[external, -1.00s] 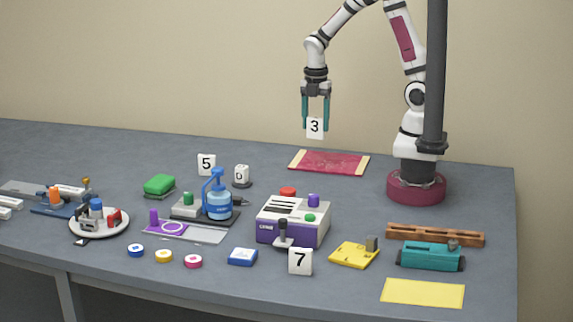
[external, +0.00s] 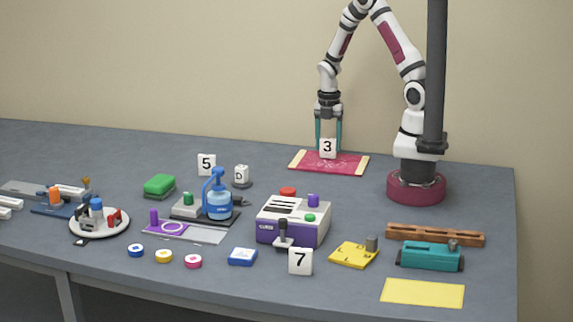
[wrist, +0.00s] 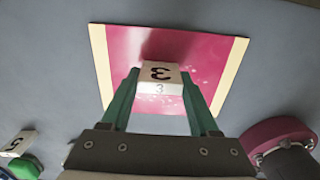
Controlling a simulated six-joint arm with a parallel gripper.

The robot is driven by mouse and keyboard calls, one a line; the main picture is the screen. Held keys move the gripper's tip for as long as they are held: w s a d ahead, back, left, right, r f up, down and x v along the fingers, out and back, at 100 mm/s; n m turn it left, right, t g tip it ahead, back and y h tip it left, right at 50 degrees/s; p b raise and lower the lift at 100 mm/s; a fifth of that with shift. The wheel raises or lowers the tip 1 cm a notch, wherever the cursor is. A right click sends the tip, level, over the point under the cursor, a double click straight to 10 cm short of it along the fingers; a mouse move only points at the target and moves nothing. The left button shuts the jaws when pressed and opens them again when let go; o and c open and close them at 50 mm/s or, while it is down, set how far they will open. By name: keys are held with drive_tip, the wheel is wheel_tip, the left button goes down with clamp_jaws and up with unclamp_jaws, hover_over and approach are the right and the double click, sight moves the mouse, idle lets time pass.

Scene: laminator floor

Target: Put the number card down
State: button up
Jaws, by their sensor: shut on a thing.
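The white number card marked 3 (external: 327,148) is between the teal fingers of my gripper (external: 328,140), which is shut on it. The card is upright, over or on the red mat with cream end strips (external: 345,165) at the back of the table. In the wrist view the card (wrist: 159,77) sits between the fingertips (wrist: 159,82), with the mat (wrist: 215,60) behind it. I cannot tell for sure whether the card's foot touches the mat.
Cards marked 5 (external: 206,164) and 7 (external: 300,261) stand elsewhere on the table. A white and purple laminator (external: 292,222) and a blue pump bottle (external: 218,200) stand nearer the front. The table around the mat is clear; my base is to its right.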

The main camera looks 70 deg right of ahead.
drive_tip(key=shift+f, duration=0.15)
drive_tip(key=o, duration=1.4)
drive_tip(key=shift+c, duration=0.2)
wheel_tip(320, 180, up, 12)
drive_tip(key=s+a+r+m+y, duration=0.1)
drive_tip(key=s+a+r+m, duration=0.2)
drive_tip(key=s+a+m, duration=0.5)
drive_tip(key=s+a+r+m, duration=0.3)
drive_tip(key=s+a+m, duration=0.5)
drive_tip(key=a+m, duration=0.4)
drive_tip(key=m, duration=0.3)
drive_tip(key=shift+s+a+r+m+y, duration=0.25)
drive_tip(key=shift+a+r+m+y, duration=0.05)
drive_tip(key=shift+a+y, duration=0.1)
drive_tip(key=shift+o, duration=0.4)
